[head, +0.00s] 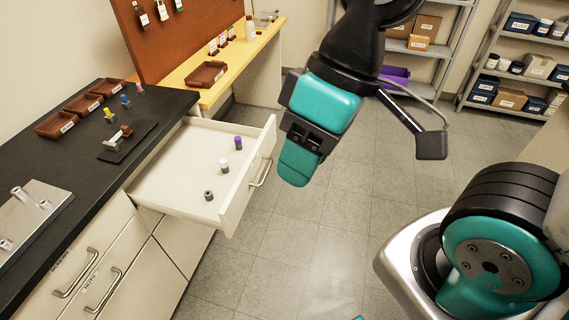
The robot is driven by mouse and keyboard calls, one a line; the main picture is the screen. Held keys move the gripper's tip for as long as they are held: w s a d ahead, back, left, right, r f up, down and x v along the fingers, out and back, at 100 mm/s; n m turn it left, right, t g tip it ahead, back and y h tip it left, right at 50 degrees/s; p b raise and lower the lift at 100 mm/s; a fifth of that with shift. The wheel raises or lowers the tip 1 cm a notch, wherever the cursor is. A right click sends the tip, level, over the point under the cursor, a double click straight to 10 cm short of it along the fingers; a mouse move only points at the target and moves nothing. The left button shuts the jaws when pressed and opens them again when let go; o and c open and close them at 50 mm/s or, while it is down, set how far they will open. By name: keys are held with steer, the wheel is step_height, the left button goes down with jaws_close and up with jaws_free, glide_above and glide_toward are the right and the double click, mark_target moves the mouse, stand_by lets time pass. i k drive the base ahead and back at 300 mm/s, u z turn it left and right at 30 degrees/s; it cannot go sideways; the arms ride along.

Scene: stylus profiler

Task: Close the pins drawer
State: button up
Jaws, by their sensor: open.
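The pins drawer (165,192) is a white drawer pulled well out from under the dark counter, at the left centre of the head view. Inside stand several small pins, including a purple one (238,143), a white one (224,166) and a grey one (208,195). Its front panel has a metal bar handle (261,172). My gripper (296,165) is teal and black and points down, just right of the drawer front. It is open, holds nothing that shows, and appears apart from the handle; the exact gap is hard to tell.
The dark counter (60,150) carries brown trays (82,104), coloured pins and a metal plate (30,215). Closed drawers with bar handles (103,290) are at lower left. A yellow bench (235,65) and shelves (500,75) stand behind. The tiled floor (310,240) is clear.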

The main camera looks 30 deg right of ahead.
mark_target(183, 177)
steer(key=z, duration=0.3)
steer(key=i, duration=0.95)
steer(key=z, duration=0.95)
steer(key=k, duration=0.7)
steer(key=u, duration=0.45)
steer(key=i, duration=0.5)
steer(key=u, duration=0.05)
